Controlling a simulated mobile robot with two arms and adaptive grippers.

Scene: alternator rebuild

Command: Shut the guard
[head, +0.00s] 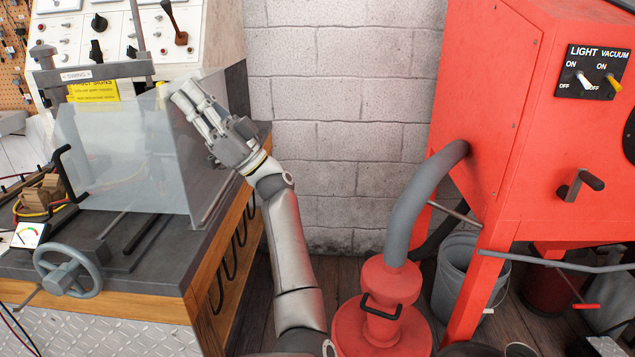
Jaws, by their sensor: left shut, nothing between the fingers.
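The guard (125,160) is a clear panelled cover on the test bench at the left, with a front pane and a right side pane. Its front pane stands upright over the dark bench top, and a black handle (63,172) shows at its left edge. My left gripper (187,97) is at the upper right of the guard, by the top of its side pane. Its fingers are together and empty. I cannot tell whether they touch the pane. My right gripper is not in view.
A grey handwheel (68,272) sticks out at the bench front. A control panel (120,30) stands behind the guard. A red blast cabinet (500,120) with a grey hose (422,200) fills the right. A grey bucket (462,275) stands beneath it.

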